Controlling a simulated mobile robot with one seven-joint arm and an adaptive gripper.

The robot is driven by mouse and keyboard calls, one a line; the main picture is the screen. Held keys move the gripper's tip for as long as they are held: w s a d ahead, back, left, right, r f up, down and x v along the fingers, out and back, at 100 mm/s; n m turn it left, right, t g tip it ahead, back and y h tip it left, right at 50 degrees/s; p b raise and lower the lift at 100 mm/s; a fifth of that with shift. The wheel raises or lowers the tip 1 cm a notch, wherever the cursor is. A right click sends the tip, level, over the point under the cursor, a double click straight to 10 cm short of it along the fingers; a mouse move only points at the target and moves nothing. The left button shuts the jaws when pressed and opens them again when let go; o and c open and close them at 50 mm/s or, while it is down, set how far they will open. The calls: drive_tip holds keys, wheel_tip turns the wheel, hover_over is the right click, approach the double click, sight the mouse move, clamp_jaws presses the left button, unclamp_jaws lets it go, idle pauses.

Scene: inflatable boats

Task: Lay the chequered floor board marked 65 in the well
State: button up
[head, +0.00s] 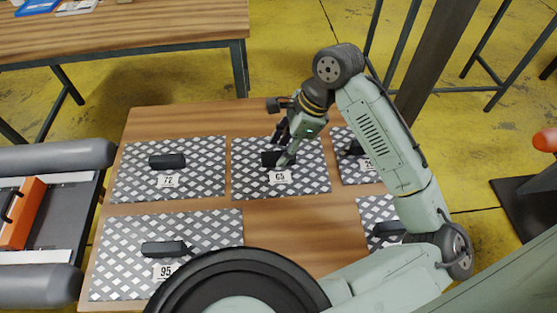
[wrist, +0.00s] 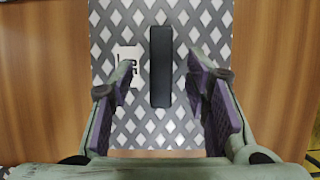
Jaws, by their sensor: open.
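The chequered floor board marked 65 (head: 313,178) lies flat on the wooden table, in the middle of the back row in the head view. It has a black bar handle (wrist: 160,66) and a white 65 label (head: 280,177). My gripper (head: 283,148) is over this board, at its handle. In the wrist view my gripper (wrist: 164,82) is open, with one purple-padded finger on each side of the handle and visible gaps to it. At the left of the head view is a grey inflatable boat (head: 45,157) with a dark recessed floor (head: 62,213), which looks like the well.
Boards marked 72 (head: 210,155) and 95 (head: 215,225) lie to the left and front left. Other boards (head: 367,172) lie to the right, partly behind my arm. An orange box (head: 20,215) sits in the boat. A second table (head: 150,30) stands behind.

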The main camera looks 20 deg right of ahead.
sight(255, 175)
drive_tip(key=shift+x, duration=1.5)
drive_tip(key=shift+c, duration=0.3)
clamp_jaws()
